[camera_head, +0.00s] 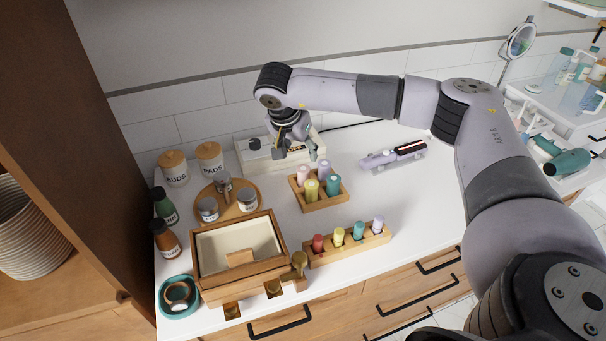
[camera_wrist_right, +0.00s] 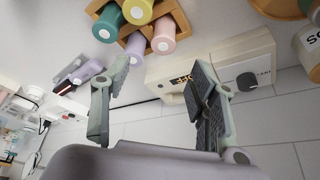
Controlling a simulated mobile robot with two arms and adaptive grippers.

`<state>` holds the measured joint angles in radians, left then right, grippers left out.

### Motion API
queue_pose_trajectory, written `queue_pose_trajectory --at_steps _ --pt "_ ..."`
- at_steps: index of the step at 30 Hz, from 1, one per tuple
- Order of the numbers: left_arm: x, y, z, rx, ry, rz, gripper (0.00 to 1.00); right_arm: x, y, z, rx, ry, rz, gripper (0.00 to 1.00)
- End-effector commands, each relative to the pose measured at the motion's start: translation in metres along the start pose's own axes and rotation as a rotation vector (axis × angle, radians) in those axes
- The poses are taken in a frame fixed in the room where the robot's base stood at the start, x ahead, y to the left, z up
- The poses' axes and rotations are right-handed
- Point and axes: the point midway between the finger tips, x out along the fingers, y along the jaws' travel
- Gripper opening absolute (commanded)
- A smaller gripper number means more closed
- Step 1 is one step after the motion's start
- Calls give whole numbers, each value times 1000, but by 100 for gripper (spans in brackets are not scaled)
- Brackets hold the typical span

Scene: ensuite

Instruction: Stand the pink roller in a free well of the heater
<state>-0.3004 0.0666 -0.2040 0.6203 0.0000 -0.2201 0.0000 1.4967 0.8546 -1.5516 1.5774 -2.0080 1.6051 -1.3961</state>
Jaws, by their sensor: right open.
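The pink roller (camera_head: 303,173) stands in the back left of a square wooden holder (camera_head: 322,203), with lilac, yellow and teal rollers beside it. In the right wrist view the pink roller (camera_wrist_right: 162,40) shows its pale end just beyond the fingers. The white heater (camera_head: 250,163) stands behind the holder against the wall; the wrist view shows its front with a display and dark knob (camera_wrist_right: 247,80). My right gripper (camera_head: 297,154) is open and empty, over the heater's front and behind the holder. It hides part of the heater's top, so I cannot make out its wells. My left gripper is not seen.
A long wooden rack (camera_head: 320,257) with several rollers stands in front. A purple-white device (camera_head: 392,156) lies to the right. A round tray (camera_head: 234,213) with jars, an open wooden box (camera_head: 282,230) and lidded canisters (camera_head: 173,167) crowd the left.

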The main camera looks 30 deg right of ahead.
Motion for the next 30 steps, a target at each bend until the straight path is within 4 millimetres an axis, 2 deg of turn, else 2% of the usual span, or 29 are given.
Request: queue_pose_trajectory --at_steps 3,6,14,21,25,30 --pt "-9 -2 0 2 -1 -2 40 24 1 0 0 -2 4 54" --pt "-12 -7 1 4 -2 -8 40 40 0 0 0 -2 2 54" --pt "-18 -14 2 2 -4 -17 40 59 -1 1 -1 -3 1 54" --pt "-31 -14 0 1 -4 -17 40 94 -3 1 -1 -3 2 54" --pt "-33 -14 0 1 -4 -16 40 104 -3 0 0 -3 0 54" --pt "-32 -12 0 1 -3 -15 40 106 -3 1 0 -3 -2 54"
